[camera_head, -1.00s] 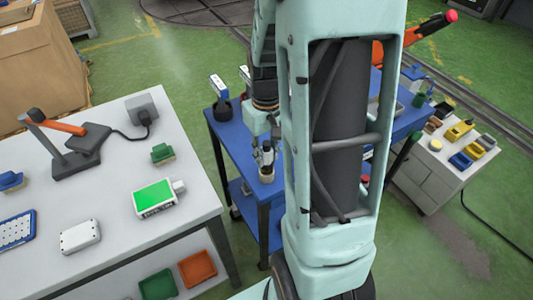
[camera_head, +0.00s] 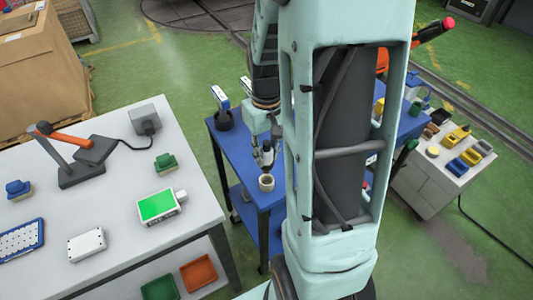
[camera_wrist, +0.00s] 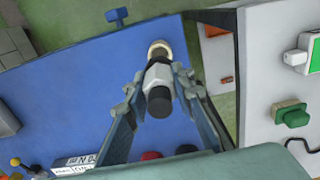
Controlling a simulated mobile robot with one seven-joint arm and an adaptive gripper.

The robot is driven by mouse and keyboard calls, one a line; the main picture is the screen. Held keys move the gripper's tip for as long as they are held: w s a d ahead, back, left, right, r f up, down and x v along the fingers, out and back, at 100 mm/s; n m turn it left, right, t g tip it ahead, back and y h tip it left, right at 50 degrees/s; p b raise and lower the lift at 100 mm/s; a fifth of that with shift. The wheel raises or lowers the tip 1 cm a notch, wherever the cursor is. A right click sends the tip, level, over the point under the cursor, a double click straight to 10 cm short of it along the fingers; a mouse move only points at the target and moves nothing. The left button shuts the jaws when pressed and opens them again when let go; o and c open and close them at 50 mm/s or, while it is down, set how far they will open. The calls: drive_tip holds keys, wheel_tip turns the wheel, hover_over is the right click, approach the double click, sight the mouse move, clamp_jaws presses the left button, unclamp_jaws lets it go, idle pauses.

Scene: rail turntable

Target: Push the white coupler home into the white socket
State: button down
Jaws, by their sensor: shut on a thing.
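The white coupler (camera_wrist: 157,74), with a black end (camera_wrist: 160,102) towards the camera, is held between the fingers of my gripper (camera_wrist: 155,80) in the wrist view. My gripper (camera_head: 264,152) is shut on it above the blue table. The white socket (camera_head: 266,183) is a short round cup on the table's near edge, just below the gripper in the head view. Its rim and opening show there. In the wrist view the cream socket (camera_wrist: 160,48) lies just beyond the coupler's far end. The coupler looks apart from the socket in the head view; the exact gap is unclear.
A white bench (camera_head: 120,186) with several small items stands to the left. My arm hides much of the blue table's right side.

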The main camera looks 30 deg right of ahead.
sight(267, 142)
drive_tip(key=shift+r, duration=0.25)
drive_tip(key=shift+r+p, duration=2)
drive_tip(key=shift+r, duration=0.55)
drive_tip(key=shift+f, duration=0.1)
